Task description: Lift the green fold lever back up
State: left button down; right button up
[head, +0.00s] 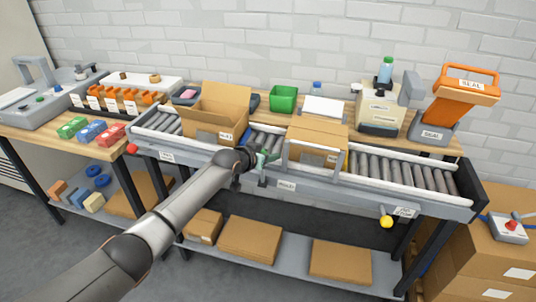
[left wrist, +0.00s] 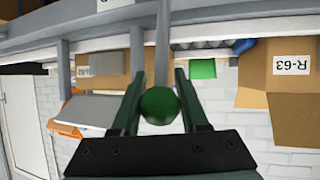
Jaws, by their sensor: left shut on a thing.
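The fold lever has a round green knob (left wrist: 159,105) on a pale grey rod (left wrist: 162,45), seen in the left wrist view. My left gripper (left wrist: 158,98) has one dark green finger on each side of the knob and is shut on it. In the head view my left gripper (head: 263,158) is at the conveyor's front rail, between the open carton (head: 215,115) and the closed carton (head: 318,139). There the gripper mostly hides the lever, so its exact angle is hard to tell. My right gripper is in neither view.
A grey metal frame (head: 312,174) stands around the closed carton, just right of my gripper. The roller conveyor (head: 400,174) has a red knob (head: 132,149) at its left end and a yellow knob (head: 386,222) at its right front. Flat cartons (head: 250,238) lie on the shelf below.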

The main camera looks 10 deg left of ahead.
pick_arm(q)
jog(key=shift+s+a+f, duration=0.15)
jog(key=shift+s+f, duration=0.05)
jog(key=shift+f, duration=0.5)
jog(key=c, duration=0.8)
grip_release()
jog(key=shift+w, duration=0.1)
jog(key=shift+o, duration=1)
jog(key=shift+w, duration=0.15)
jog(key=shift+o, duration=0.8)
jog(key=shift+r, duration=0.25)
jog(key=p+v, duration=0.2)
jog(key=v, duration=1)
jog(key=shift+s+r, duration=0.2)
jog(key=shift+r, duration=0.05)
